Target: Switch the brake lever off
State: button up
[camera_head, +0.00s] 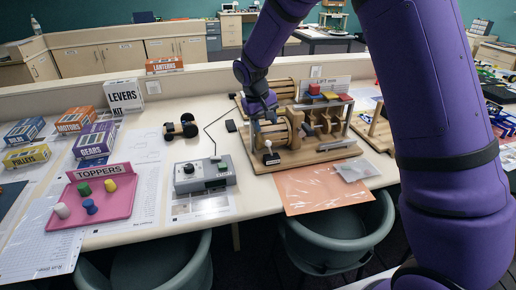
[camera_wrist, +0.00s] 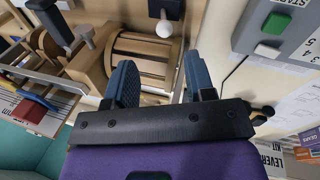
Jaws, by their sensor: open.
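The wooden lift machine (camera_head: 318,150) stands on the table, with a round wooden drum at its left. A short lever with a white knob (camera_head: 268,144) rises from a black base at the machine's front left corner. The white knob also shows at the top of the wrist view (camera_wrist: 163,28). I cannot tell for sure which is the brake lever. My gripper (camera_head: 262,116) is open and empty above the drum's left side. In the wrist view, its two fingers (camera_wrist: 160,82) are apart, below the white knob.
A grey control box (camera_head: 205,175) with a green button stands left of the machine. A pink toppers tray (camera_head: 125,213) and several kit boxes lie further left. A small wheeled cart (camera_head: 181,128) stands behind the box. Chairs (camera_head: 335,235) stand at the table's front.

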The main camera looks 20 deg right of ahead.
aim_at(268, 141)
jog(key=x, duration=1.1)
jog(key=shift+w+a+f, duration=0.1)
jog(key=shift+a+f, duration=0.05)
jog(key=shift+a, duration=0.15)
jog(key=shift+c, duration=0.3)
